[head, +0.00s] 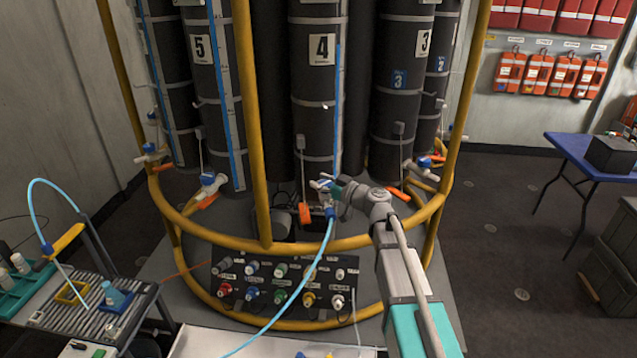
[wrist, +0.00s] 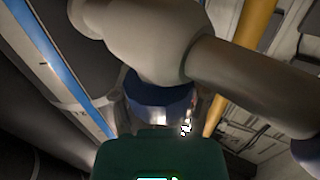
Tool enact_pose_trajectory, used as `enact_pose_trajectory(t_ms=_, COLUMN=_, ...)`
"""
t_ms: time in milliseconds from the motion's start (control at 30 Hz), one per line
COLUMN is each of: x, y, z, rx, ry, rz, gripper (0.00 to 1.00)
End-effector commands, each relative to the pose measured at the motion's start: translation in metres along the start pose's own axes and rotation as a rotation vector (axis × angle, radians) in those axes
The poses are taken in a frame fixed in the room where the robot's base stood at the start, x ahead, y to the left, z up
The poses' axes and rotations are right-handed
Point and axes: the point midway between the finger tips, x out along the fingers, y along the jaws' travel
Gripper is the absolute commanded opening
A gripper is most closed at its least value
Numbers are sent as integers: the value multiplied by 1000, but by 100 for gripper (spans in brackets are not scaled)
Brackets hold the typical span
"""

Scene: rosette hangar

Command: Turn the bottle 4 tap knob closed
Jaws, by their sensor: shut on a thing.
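Bottle 4 (head: 316,75) is a tall dark cylinder labelled 4 at the centre of the head view. Its tap, with white and blue parts, is low on its front and partly hidden by my gripper. My gripper (head: 334,187), with green fingers, reaches it from the right and is shut on the tap knob (head: 322,184). An orange piece (head: 305,213) hangs just below left. In the wrist view, a pale rounded body with a thick bar (wrist: 245,80) and a blue collar (wrist: 160,108) fill the space above my green gripper part (wrist: 160,155). The finger contact is hidden there.
A yellow ring rail (head: 350,242) and upright posts (head: 250,120) surround the bottles. A light-blue hose (head: 318,265) runs down from the tap, past a panel of coloured connectors (head: 280,285). A workbench (head: 85,305) stands left, a blue table (head: 600,152) right.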

Motion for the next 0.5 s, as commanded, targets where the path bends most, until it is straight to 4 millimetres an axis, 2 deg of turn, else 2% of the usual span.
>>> enact_pose_trajectory(t_ms=500, x=-2, y=4, z=0, rx=-1, ry=-1, rz=358, gripper=12)
